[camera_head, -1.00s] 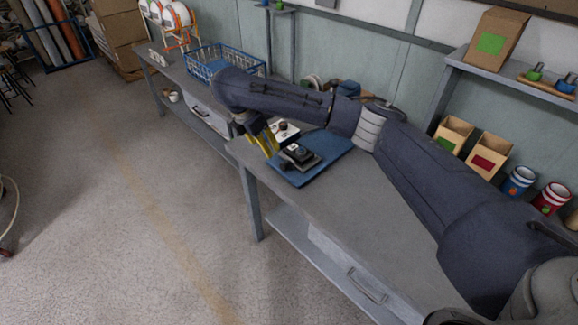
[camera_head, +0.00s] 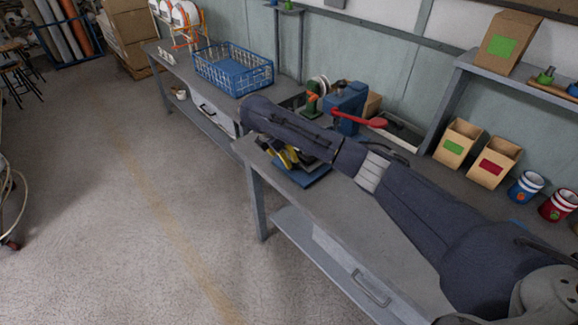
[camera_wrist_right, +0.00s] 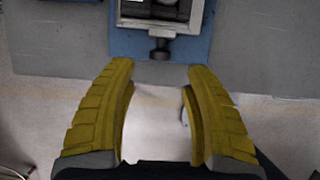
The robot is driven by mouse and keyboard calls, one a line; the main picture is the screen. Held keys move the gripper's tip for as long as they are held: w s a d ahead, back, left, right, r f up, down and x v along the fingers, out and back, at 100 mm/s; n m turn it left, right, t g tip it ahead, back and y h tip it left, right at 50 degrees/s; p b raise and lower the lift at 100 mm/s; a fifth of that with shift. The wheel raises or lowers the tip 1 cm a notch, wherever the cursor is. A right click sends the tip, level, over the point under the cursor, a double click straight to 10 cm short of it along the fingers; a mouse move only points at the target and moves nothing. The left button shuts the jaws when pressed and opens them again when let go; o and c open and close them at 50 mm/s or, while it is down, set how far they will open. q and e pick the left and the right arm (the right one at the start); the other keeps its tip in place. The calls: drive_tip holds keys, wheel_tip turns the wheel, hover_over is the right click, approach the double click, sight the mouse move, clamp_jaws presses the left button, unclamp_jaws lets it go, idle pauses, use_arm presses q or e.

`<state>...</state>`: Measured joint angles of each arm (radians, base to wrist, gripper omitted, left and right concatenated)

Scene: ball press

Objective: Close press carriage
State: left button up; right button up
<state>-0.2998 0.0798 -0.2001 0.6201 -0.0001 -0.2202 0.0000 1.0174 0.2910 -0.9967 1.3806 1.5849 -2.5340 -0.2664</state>
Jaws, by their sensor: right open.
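A grey metal frame (camera_wrist_right: 160,12), which looks like the press carriage, sits on a blue mat (camera_wrist_right: 120,43) at the top of the right wrist view. A dark knob (camera_wrist_right: 159,50) sticks out from its near side. My right gripper (camera_wrist_right: 161,70) is open and empty, its yellow fingers apart, with the knob just ahead of and between the fingertips, not gripped. In the head view my right gripper (camera_head: 284,158) is over the blue mat (camera_head: 310,178) near the bench's front edge; my arm hides most of the carriage. My left gripper is not in view.
A blue machine with a red lever (camera_head: 358,119) stands behind my arm. A blue basket (camera_head: 232,70) is at the bench's far end. Cardboard bins (camera_head: 458,143) and cups (camera_head: 525,186) line the back right. The bench front (camera_head: 345,235) is clear.

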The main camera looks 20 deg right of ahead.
drive_tip(key=shift+x, duration=3.6)
drive_tip(key=shift+o, duration=0.2)
clamp_jaws()
drive_tip(key=shift+d+r, duration=0.1)
drive_tip(key=shift+d, duration=0.05)
